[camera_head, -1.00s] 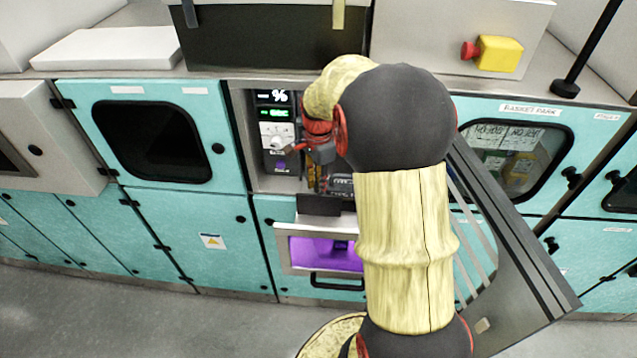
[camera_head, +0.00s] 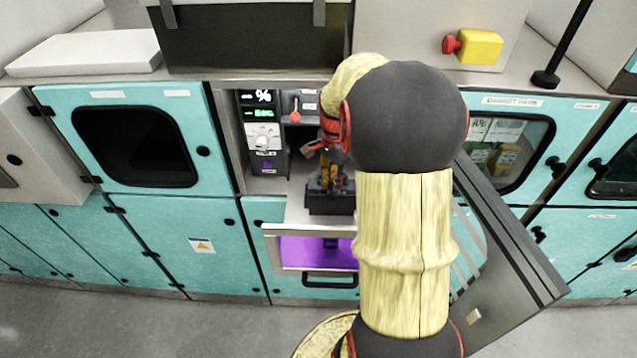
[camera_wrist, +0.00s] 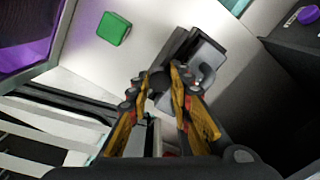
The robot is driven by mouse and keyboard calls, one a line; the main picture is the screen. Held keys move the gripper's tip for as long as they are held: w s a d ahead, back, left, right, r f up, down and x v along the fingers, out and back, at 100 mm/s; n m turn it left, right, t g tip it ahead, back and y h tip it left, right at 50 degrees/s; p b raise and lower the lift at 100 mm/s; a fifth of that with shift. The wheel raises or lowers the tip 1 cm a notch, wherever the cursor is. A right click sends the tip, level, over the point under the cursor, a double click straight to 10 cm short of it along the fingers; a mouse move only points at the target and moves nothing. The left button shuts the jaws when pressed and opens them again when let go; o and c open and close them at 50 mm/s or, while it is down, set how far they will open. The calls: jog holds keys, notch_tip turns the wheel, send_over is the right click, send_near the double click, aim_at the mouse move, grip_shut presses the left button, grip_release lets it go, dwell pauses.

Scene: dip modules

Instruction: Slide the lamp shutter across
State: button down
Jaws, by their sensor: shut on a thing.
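My gripper (camera_wrist: 165,85) is shut on a small dark round knob (camera_wrist: 157,82) in the wrist view. The knob is beside a dark block with a grey, hooked face (camera_wrist: 203,68). In the head view my gripper (camera_head: 330,168) points down into the open bay, at a dark block (camera_head: 330,203) above the purple-lit window (camera_head: 312,252). I cannot tell for certain which part is the lamp shutter. My arm hides the right side of the bay.
A panel with displays and a dial (camera_head: 263,136) stands left of my gripper, with a red-knobbed part (camera_head: 296,115) beside it. A green block (camera_wrist: 114,28) lies on the pale surface in the wrist view. An open door panel (camera_head: 510,260) is at the right.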

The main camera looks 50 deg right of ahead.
jog(key=shift+d, duration=0.1)
jog(key=c, duration=2)
grip_release()
jog(key=shift+c, duration=0.2)
jog(key=shift+o, duration=1.2)
jog(key=shift+s+d, duration=0.1)
jog(key=shift+s, duration=0.1)
jog(key=shift+o, duration=1.1)
notch_tip(320, 180, up, 12)
jog(key=shift+w, duration=0.1)
